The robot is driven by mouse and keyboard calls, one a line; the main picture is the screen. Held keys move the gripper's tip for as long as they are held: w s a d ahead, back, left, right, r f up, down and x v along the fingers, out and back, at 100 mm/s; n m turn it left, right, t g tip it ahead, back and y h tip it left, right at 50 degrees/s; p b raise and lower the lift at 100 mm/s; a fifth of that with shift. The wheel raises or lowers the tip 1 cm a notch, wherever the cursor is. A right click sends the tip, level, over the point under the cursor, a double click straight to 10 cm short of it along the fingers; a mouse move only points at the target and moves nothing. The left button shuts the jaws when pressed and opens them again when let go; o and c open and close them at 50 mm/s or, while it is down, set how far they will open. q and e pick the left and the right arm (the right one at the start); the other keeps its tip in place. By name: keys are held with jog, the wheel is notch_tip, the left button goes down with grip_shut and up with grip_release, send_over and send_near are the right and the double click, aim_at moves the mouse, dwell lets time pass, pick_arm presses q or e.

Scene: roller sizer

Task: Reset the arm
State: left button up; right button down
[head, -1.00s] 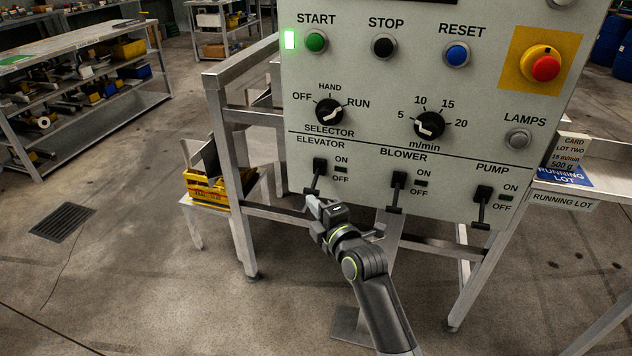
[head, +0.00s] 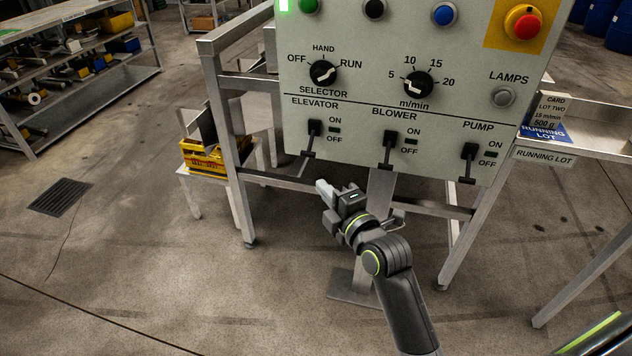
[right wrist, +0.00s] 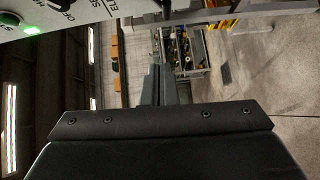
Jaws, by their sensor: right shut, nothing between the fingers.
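My right gripper (head: 324,189) is in the head view, shut and empty. It is in front of and below the control panel (head: 450,125), apart from it. Its fingertips point up and left, below the elevator lever (head: 312,138). The elevator lever, blower lever (head: 388,151) and pump lever (head: 469,163) all hang down. In the right wrist view, the dark shut fingers (right wrist: 151,85) point away from the camera, with a panel corner (right wrist: 60,25) at upper left. My left gripper is not in view.
A metal frame (head: 226,130) stands around the panel. A yellow crate (head: 203,158) sits on a low stand at left. A side shelf (head: 590,120) with a running lot card is at right. Open floor lies in front, with a drain grate (head: 60,197) at left.

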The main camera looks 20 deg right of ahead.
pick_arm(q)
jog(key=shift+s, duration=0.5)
pick_arm(e)
jog(key=shift+s+d+r, duration=0.1)
jog(key=shift+s+d, duration=0.05)
jog(key=shift+s, duration=0.6)
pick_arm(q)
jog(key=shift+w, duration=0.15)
